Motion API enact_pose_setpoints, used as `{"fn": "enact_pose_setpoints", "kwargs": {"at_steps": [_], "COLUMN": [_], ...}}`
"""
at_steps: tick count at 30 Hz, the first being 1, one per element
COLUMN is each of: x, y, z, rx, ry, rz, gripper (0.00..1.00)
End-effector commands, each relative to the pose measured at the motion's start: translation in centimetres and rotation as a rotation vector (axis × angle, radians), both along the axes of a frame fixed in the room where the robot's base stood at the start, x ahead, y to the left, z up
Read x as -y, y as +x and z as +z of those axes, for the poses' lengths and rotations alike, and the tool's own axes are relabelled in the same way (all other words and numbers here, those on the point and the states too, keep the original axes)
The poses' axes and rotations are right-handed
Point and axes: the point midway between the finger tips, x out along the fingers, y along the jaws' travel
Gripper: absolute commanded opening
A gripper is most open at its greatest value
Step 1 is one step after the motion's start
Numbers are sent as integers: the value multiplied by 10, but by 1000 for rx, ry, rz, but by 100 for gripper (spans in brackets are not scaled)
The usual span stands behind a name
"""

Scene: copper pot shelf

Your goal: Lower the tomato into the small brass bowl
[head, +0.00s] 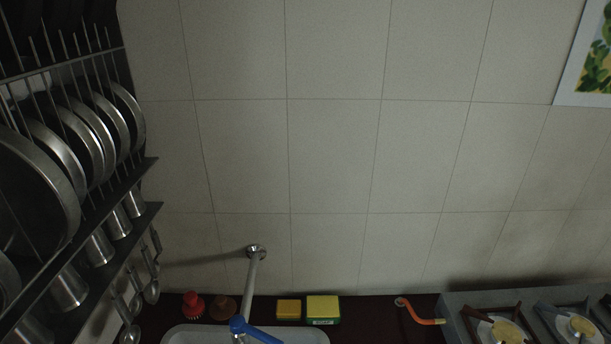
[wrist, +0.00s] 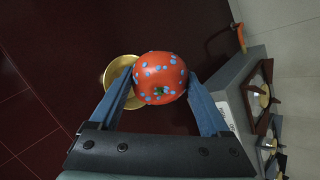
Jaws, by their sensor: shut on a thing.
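In the wrist view, the tomato (wrist: 160,66) is red-orange with blue spots and a small green stem mark. My gripper (wrist: 161,80) is shut on it, with a blue finger on each side. The small brass bowl (wrist: 117,70) shows behind the tomato and to its left, on the dark counter. The tomato and the left finger cover part of the bowl. The gap between tomato and bowl cannot be judged. The head view shows neither tomato, bowl nor gripper.
The dark counter (wrist: 75,35) is mostly bare around the bowl. A grey stove (head: 455,310) stands at the right, with an orange curved item (head: 418,313) left of it.

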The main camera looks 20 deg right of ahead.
Motion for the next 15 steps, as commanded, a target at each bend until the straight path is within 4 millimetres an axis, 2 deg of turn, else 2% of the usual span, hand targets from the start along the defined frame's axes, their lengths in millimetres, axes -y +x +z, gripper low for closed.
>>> {"fn": "enact_pose_setpoints", "kwargs": {"at_steps": [8, 15], "x": [0, 0], "y": [0, 0], "z": [-1, -12], "rx": [1, 1], "ry": [-1, 0], "rz": [0, -1], "gripper": [19, 19]}}
